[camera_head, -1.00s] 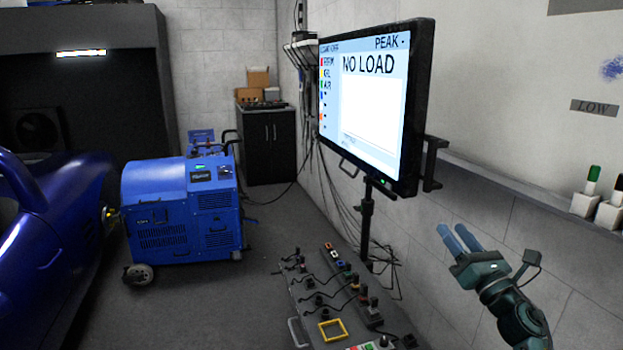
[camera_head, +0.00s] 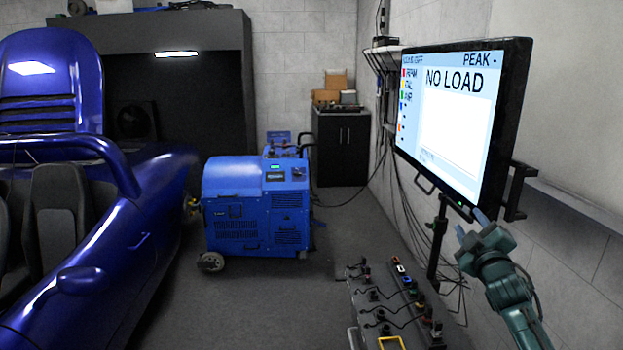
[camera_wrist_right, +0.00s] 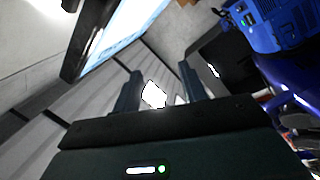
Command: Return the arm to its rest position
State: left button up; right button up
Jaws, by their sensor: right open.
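My right gripper (camera_head: 469,223) is raised at the right of the head view, in front of the lower edge of the monitor (camera_head: 455,115). Its two blue fingers are apart with nothing between them. In the right wrist view the fingers (camera_wrist_right: 163,88) stand apart and empty, with wall and a bright patch behind them. My right arm (camera_head: 520,310) comes up from the lower right corner. My left gripper is not in view.
A control console (camera_head: 362,315) with knobs and cables stands below the monitor. A blue dynamometer unit (camera_head: 255,215) on wheels stands mid-floor beside a blue open car (camera_head: 110,240). A black cabinet (camera_head: 341,150) stands at the back. Grey floor between them is clear.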

jog(key=s+a+f+m+g+y, duration=0.1)
jog(key=s+a+f+m+g, duration=0.15)
jog(key=f, duration=0.55)
jog(key=s+a+f+m+g+y, duration=0.1)
jog(key=s+a+f+m+g, duration=0.2)
jog(key=f, duration=0.4)
jog(key=s+a+f+g+y, duration=0.1)
jog(key=s+a+f, duration=0.45)
jog(key=s, duration=0.35)
jog(key=s+a+f+g+y, duration=0.1)
jog(key=s+a+f, duration=0.3)
jog(key=s+f, duration=0.4)
jog(key=s+a+f+m+g, duration=0.1)
jog(key=s+a, duration=0.2)
jog(key=s, duration=0.5)
jog(key=s+a+f+y, duration=0.1)
jog(key=s+a, duration=0.2)
jog(key=s, duration=0.6)
jog(key=shift+m+g, duration=0.35)
jog(key=shift+r, duration=0.1)
